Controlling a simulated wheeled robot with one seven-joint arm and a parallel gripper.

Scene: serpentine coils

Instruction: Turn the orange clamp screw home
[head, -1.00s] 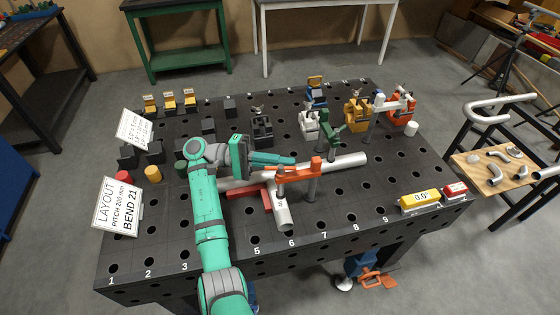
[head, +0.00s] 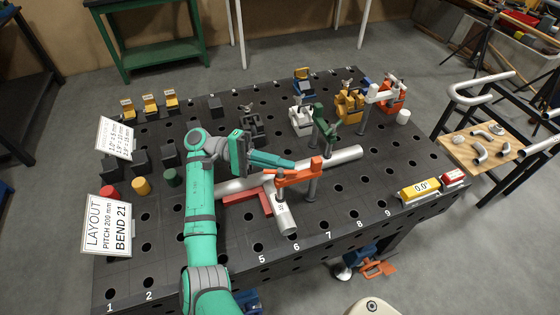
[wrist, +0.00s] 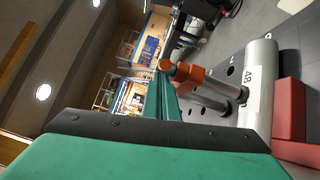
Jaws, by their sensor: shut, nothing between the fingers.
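An orange clamp (head: 298,174) stands on a grey post in the front middle of the black table. Its arm reaches left over a short grey tube (head: 286,222), with the screw end at the tube. In the wrist view the orange clamp (wrist: 205,78) shows close up, its screw tip (wrist: 243,95) by the tube (wrist: 258,85) marked 48. My gripper (head: 292,164) is shut and empty, its teal fingers just left of and behind the clamp. In the wrist view my gripper (wrist: 163,98) points toward the clamp's orange end; whether they touch is unclear.
A long grey tube (head: 345,154) lies behind the clamp, and a red block (head: 245,195) lies left of it. A green clamp (head: 322,125) and further clamps stand behind. A yellow level box (head: 418,189) sits at front right. The front right tabletop is mostly open.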

